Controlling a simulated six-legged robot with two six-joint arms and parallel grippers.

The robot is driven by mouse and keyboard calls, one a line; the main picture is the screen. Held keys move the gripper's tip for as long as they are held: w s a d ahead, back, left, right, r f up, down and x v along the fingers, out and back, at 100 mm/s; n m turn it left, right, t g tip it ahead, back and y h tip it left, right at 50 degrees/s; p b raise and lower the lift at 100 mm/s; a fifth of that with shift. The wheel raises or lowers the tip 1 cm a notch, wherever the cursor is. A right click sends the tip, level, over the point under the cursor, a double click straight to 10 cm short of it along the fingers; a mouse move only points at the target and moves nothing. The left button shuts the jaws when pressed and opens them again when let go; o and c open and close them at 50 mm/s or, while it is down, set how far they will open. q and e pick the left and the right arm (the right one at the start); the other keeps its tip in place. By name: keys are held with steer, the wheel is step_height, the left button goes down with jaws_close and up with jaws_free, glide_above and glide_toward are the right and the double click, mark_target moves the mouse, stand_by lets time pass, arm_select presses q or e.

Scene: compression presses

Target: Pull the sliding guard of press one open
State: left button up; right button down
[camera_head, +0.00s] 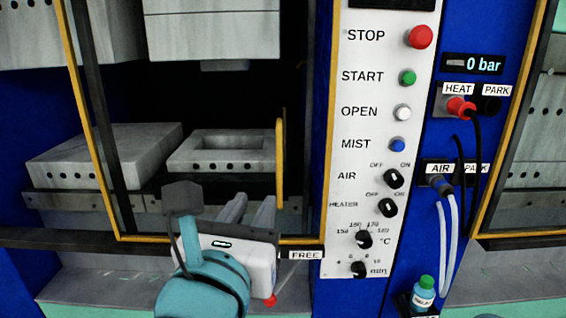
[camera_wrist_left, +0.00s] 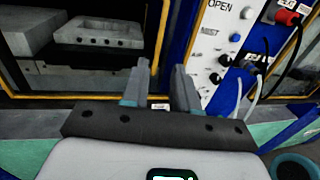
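The sliding guard (camera_head: 98,150) has a dark frame with yellow edging and stands in front of the grey platens. A yellow upright handle (camera_head: 280,163) is near its right side. In the left wrist view, a yellow upright bar (camera_wrist_left: 162,42) shows beyond the fingers. My left gripper (camera_head: 248,210) is low in front of the guard, below and left of the handle. Its two grey fingers (camera_wrist_left: 160,85) are apart, with nothing seen between them. It appears apart from the handle; the exact depth is hard to judge. My right gripper is not in view.
A white control panel (camera_head: 345,215) with buttons and knobs stands right of the guard. Farther right are a red plug (camera_head: 460,107), hanging hoses (camera_head: 446,245) and a small bottle (camera_head: 424,293). A FREE label (camera_head: 306,255) is at the guard's lower right.

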mark_target(278, 163)
arm_select(q)
steer(key=w+d+p, duration=0.1)
steer(key=w, duration=0.4)
steer(key=w+d+p, duration=0.1)
steer(key=w, duration=0.4)
steer(key=w+d+p, duration=0.1)
steer(key=w, duration=0.4)
steer(key=shift+w+d, duration=0.1)
steer(key=shift+w, duration=0.25)
jaws_close()
